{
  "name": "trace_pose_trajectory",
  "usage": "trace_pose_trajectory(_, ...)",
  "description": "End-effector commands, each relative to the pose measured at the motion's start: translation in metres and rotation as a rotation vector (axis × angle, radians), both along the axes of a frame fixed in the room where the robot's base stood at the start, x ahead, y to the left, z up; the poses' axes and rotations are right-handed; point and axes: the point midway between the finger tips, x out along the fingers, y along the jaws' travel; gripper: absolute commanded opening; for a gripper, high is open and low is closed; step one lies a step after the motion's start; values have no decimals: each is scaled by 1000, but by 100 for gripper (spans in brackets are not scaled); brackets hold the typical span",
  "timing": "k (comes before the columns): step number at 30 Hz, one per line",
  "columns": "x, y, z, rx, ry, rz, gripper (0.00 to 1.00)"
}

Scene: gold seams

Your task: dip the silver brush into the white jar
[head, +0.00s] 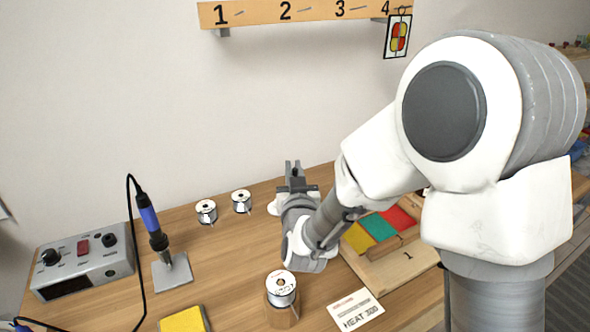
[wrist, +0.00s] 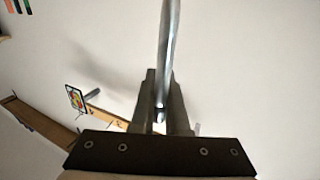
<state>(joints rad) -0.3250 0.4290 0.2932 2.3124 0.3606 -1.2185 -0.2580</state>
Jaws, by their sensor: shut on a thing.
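My gripper (head: 293,172) is raised over the back of the bench in the head view, its fingers pointing up and away toward the wall. In the wrist view my gripper (wrist: 161,112) is shut on a thin silver rod, which looks like the silver brush (wrist: 168,45). The rod runs up out of the top of that view, so its far end is hidden. In the head view the brush cannot be made out. I cannot make out a clear white jar; my arm covers part of the bench.
Two white spools (head: 206,211) (head: 241,201) stand at the back, and a labelled one (head: 281,287) at the front. A soldering station (head: 85,262), iron (head: 150,222), yellow sponge (head: 184,319), HEAT 300 card (head: 356,310) and wooden board with coloured tiles (head: 378,226) surround my arm.

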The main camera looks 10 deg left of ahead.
Motion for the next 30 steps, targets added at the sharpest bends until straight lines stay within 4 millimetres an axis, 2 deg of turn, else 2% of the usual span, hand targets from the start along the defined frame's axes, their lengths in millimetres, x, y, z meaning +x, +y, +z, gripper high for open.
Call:
trace_pose_trajectory(8, 0, 0, -1, 1, 0, 0, 0)
trace_pose_trajectory(22, 0, 0, -30, 1, -1, 0, 0)
trace_pose_trajectory(30, 0, 0, -33, 1, -1, 0, 0)
